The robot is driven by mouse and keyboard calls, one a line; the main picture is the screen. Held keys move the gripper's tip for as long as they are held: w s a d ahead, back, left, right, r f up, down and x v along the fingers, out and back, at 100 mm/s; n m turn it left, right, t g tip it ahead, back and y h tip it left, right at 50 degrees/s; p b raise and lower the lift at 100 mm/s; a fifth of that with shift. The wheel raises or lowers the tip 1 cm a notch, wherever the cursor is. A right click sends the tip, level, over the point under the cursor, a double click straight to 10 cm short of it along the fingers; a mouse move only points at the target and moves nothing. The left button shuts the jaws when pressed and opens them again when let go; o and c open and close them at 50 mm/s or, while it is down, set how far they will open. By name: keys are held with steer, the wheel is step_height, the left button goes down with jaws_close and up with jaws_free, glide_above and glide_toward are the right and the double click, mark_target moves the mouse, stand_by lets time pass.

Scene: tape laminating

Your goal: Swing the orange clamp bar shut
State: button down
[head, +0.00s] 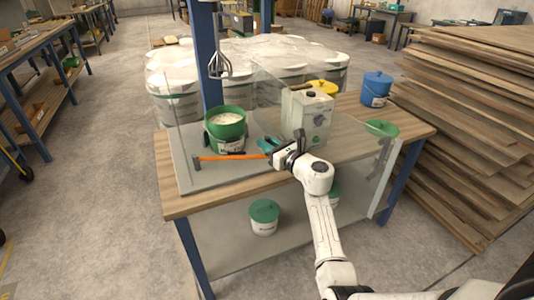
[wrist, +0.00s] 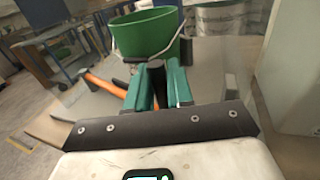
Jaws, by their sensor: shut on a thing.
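The orange clamp bar (head: 230,157) runs nearly level across the front of a green bucket (head: 226,122) in the head view. Its left end meets a small dark post (head: 196,163), and its right end reaches my gripper (head: 269,147). In the wrist view the orange bar (wrist: 104,85) comes in from the left to my gripper (wrist: 163,68). The teal fingers are shut on the bar, and a bit of orange shows between them. The fingers hide the rest of that end. The green bucket (wrist: 146,33) stands just beyond the fingertips.
A whisk-like mixer head (head: 219,66) hangs above the bucket. A pale canister (head: 306,115) stands to its right, with clear panels around. A blue bucket (head: 376,89) and a green lid (head: 381,128) are farther right. The wooden bench front (head: 215,198) is clear.

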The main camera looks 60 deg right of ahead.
steer(key=shift+w+d+b, duration=0.3)
steer(key=shift+w+d, duration=0.4)
steer(key=shift+d, duration=0.2)
steer(key=c, duration=1.2)
jaws_free()
steer(key=shift+o, duration=0.2)
steer(key=shift+s, duration=0.1)
steer(key=p+v, duration=0.1)
steer(key=v, duration=0.9)
steer(key=shift+s, duration=0.3)
steer(key=shift+a, duration=0.1)
steer(key=shift+c, duration=0.3)
